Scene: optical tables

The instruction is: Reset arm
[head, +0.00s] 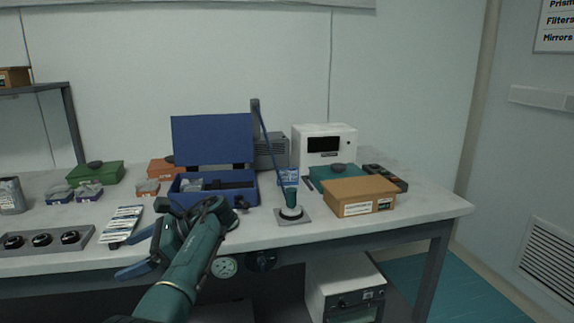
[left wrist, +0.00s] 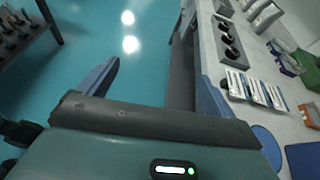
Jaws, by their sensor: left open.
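My left arm comes in from the bottom of the head view. My left gripper (head: 137,252) is at the table's front edge, left of centre, with its two blue fingers spread and pointing left. In the left wrist view the gripper (left wrist: 155,85) is open and empty, with teal floor and the table's edge between and beyond the fingers. My right gripper is in neither view.
The white table (head: 260,233) bears an open blue case (head: 215,192), a cardboard box (head: 359,196), a green-and-black tool on a square plate (head: 293,221), white packets (head: 123,224) and a grey tray with black round parts (head: 42,243). Teal floor (left wrist: 130,30) is clear beside the table.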

